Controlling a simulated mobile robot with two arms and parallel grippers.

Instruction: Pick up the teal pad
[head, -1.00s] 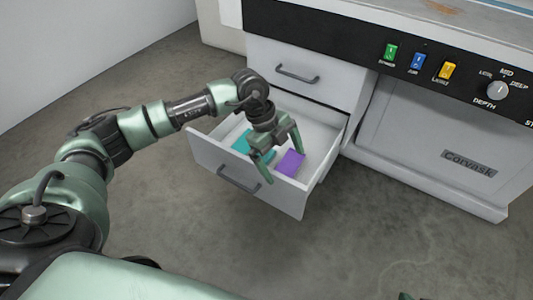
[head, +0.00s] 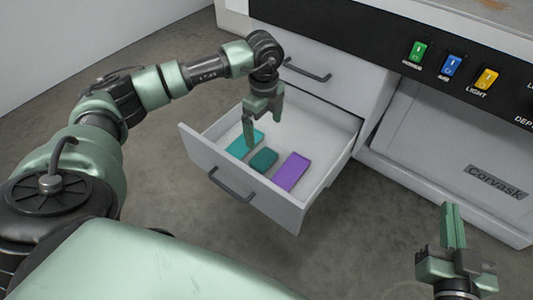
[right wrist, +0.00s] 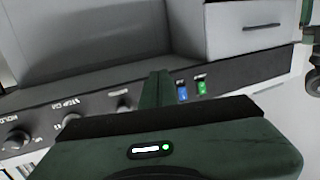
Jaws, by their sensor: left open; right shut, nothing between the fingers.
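Three flat pads lie in the open drawer (head: 262,202): a bright turquoise one (head: 238,150) at the left, a darker teal one (head: 263,160) in the middle and a purple one (head: 291,172) at the right. My left gripper (head: 264,130) is open and points down over the drawer's left part, with nothing between its fingers. One finger covers part of the turquoise pad; I cannot tell whether it touches. My right gripper (head: 454,207) is shut and empty at the lower right, fingers up. It also shows in the right wrist view (right wrist: 156,80).
A closed drawer (head: 306,72) sits above the open one. The machine's black control panel (head: 390,45) carries coloured switches, also seen in the right wrist view (right wrist: 110,108). Grey floor (head: 350,235) is clear in front of the drawer.

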